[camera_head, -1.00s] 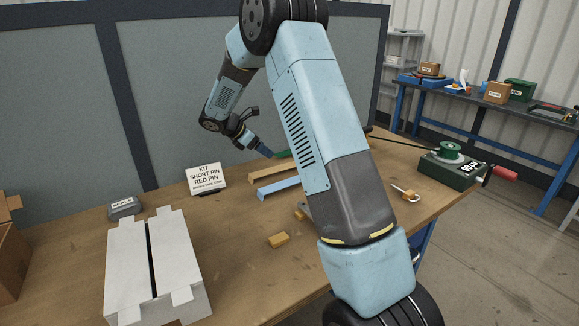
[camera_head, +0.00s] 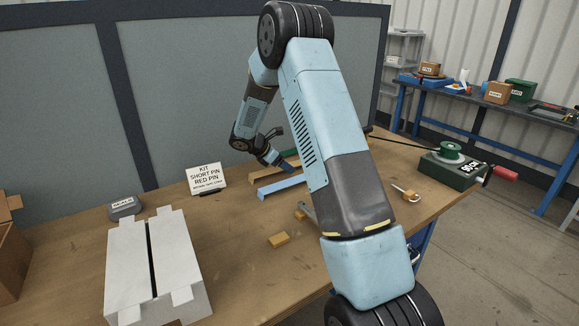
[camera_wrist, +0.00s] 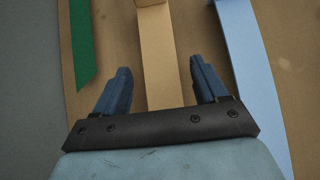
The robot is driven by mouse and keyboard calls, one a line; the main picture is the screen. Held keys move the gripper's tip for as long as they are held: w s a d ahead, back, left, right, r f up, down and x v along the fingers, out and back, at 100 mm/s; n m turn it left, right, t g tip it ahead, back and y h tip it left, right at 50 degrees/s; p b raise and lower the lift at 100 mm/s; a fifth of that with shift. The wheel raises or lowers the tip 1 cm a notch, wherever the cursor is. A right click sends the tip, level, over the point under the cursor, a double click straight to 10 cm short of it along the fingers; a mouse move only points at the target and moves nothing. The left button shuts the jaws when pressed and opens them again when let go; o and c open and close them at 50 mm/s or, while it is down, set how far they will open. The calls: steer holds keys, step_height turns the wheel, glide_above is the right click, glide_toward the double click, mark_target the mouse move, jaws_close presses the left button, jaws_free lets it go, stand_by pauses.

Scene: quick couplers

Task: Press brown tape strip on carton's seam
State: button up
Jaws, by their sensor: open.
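The white carton (camera_head: 125,262) stands at the table's front left, with a dark open seam (camera_head: 151,258) running along its top between the flaps. The brown tape strip (camera_head: 266,175) lies on the table to the right of the carton, between a green strip and a blue strip. My gripper (camera_head: 289,167) is over the right part of the strips. In the wrist view my gripper (camera_wrist: 160,72) is open, and the brown strip (camera_wrist: 165,65) runs between its two fingers without visible contact. I cannot tell the gripper's exact height above it.
The blue strip (camera_wrist: 245,60) and green strip (camera_wrist: 84,45) lie on either side. A green winch-like device (camera_head: 450,168) stands at the right.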

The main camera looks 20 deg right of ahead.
steer(key=shift+d+f, duration=0.35)
steer(key=shift+c, duration=0.3)
steer(key=c, duration=1)
steer(key=shift+r, duration=0.2)
steer(key=shift+r, duration=0.35)
step_height(320, 180, up, 3)
steer(key=shift+f, duration=0.2)
steer(key=s+a+r, duration=0.4)
steer(key=a, duration=0.1)
steer(key=s+a+r, duration=0.5)
steer(key=shift+s+a+r, duration=0.2)
steer(key=shift+r, duration=0.05)
